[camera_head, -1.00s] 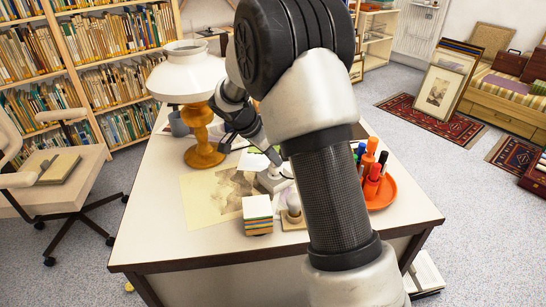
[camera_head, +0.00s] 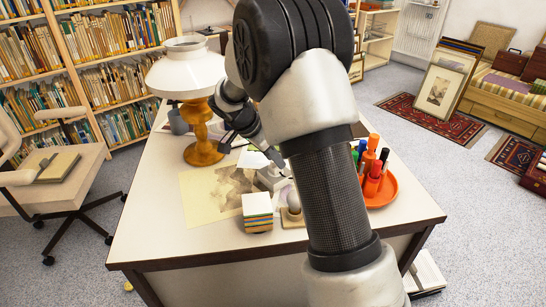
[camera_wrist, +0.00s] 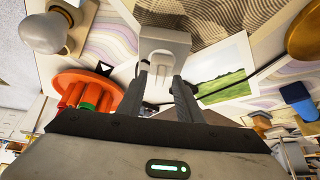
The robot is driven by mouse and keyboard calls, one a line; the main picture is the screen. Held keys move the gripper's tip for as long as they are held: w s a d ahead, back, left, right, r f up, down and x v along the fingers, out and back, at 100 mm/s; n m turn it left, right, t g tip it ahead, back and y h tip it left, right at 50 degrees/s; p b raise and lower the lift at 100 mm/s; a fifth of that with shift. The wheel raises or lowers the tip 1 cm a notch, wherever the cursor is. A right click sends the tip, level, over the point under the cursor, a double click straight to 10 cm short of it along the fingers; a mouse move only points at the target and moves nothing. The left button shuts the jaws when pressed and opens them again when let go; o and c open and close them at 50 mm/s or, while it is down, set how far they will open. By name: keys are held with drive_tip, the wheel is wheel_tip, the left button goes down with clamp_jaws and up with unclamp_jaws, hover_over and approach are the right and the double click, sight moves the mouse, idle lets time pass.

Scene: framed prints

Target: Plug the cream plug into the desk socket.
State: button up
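The pale desk socket block (camera_wrist: 176,40) stands directly ahead of my gripper in the wrist view. It also shows on the desk in the head view (camera_head: 270,178). The cream plug (camera_wrist: 160,68) is between the two dark fingers of my gripper (camera_wrist: 164,88), which appear shut on it. The plug is against or just in front of the block's near face; its prongs are hidden, so I cannot tell whether they are inside. A thin dark cord shows on both sides of the fingers. In the head view my arm partly covers this area.
An orange tray of markers (camera_head: 381,190), a stack of cards (camera_head: 257,212) and a pale bulb-shaped object (camera_head: 292,209) stand close by. A white-shaded lamp (camera_head: 187,75) stands to the left. Prints (camera_head: 222,190) lie flat. The desk's front left is clear.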

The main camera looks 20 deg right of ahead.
drive_tip(key=p+v, duration=0.3)
drive_tip(key=v, duration=1.4)
drive_tip(key=shift+r, duration=0.2)
drive_tip(key=shift+s, duration=0.1)
drive_tip(key=s+d+r+n+y, duration=0.3)
drive_tip(key=s+r+n, duration=0.25)
drive_tip(key=s, duration=0.65)
drive_tip(key=s+n+t+y, duration=0.3)
drive_tip(key=s+n, duration=0.5)
drive_tip(key=s, duration=0.8)
wheel_tip(320, 180, up, 22)
drive_tip(key=p, duration=2.2)
drive_tip(key=shift+a+f+p, duration=0.2)
drive_tip(key=shift+a+p, duration=0.05)
drive_tip(key=shift+p, duration=0.05)
drive_tip(key=shift+s, duration=0.15)
